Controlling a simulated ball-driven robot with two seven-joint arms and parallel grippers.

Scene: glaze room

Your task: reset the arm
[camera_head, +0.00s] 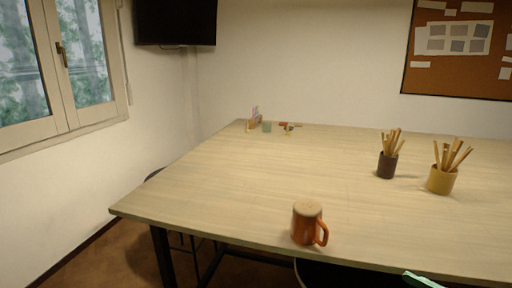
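Neither of my grippers shows in the head view, and I see no arm that I can be sure of. The wooden table (240,188) fills the middle and right of the view. An orange-brown mug (304,228) stands upright near its front edge, with its handle to the right. Its top looks pale and speckled; I cannot tell whether that is a lid or its contents.
A dark cup (387,168) and a yellow cup (441,182) hold wooden sticks on the right. Small items, including a greenish cup (267,127), sit at the far left corner. A mint-green piece (422,281) shows at the bottom edge. The table's left half is mostly clear.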

